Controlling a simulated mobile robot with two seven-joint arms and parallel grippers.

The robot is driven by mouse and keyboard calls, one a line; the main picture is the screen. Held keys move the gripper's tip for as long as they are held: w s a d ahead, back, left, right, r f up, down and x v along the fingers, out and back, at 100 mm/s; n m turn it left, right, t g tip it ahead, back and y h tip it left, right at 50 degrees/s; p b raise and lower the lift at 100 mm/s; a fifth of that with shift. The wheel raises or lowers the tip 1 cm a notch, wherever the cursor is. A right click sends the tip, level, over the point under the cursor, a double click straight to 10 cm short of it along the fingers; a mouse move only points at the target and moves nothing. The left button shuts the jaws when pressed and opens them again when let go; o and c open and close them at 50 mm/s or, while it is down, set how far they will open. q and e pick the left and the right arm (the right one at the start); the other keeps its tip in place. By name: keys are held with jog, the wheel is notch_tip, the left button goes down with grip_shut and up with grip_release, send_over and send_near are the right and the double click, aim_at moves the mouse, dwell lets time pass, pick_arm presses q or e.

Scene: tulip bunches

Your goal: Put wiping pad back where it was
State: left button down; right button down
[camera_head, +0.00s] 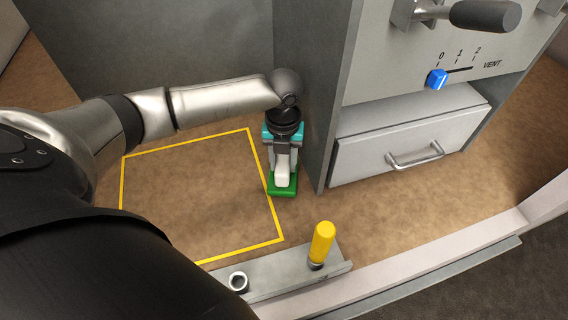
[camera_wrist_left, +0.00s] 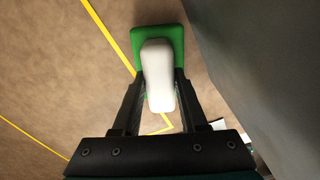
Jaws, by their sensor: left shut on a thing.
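The wiping pad is a green pad (camera_head: 281,190) with a white handle (camera_head: 283,174); it also shows in the left wrist view as a green base (camera_wrist_left: 172,40) under the white handle (camera_wrist_left: 157,62). My left gripper (camera_head: 282,158) points down with its fingers shut on the white handle. The pad is just right of the yellow outlined square (camera_head: 265,187) and close to the left side of the grey cabinet. I cannot tell whether the pad touches the brown surface. My right gripper is not in view.
The grey cabinet (camera_head: 315,95) has a closed drawer (camera_head: 390,150) and a blue vent slider (camera_head: 437,79). A grey rack (camera_head: 290,272) at the front holds a yellow-handled tool (camera_head: 322,243) and an empty-looking round holder (camera_head: 238,281). The yellow square's inside is clear.

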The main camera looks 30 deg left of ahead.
aim_at(284, 160)
pick_arm(q)
jog(key=shift+w+f, duration=0.15)
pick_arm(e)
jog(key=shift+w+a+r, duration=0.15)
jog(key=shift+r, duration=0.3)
pick_arm(q)
jog(key=shift+f, duration=0.15)
jog(key=shift+c, duration=2.2)
grip_release()
jog(key=shift+r, duration=0.4)
notch_tip(284, 160, up, 10)
jog(key=p, duration=0.4)
jog(key=shift+f, duration=0.1)
jog(key=shift+r+p, duration=0.35)
jog(key=shift+r, duration=0.55)
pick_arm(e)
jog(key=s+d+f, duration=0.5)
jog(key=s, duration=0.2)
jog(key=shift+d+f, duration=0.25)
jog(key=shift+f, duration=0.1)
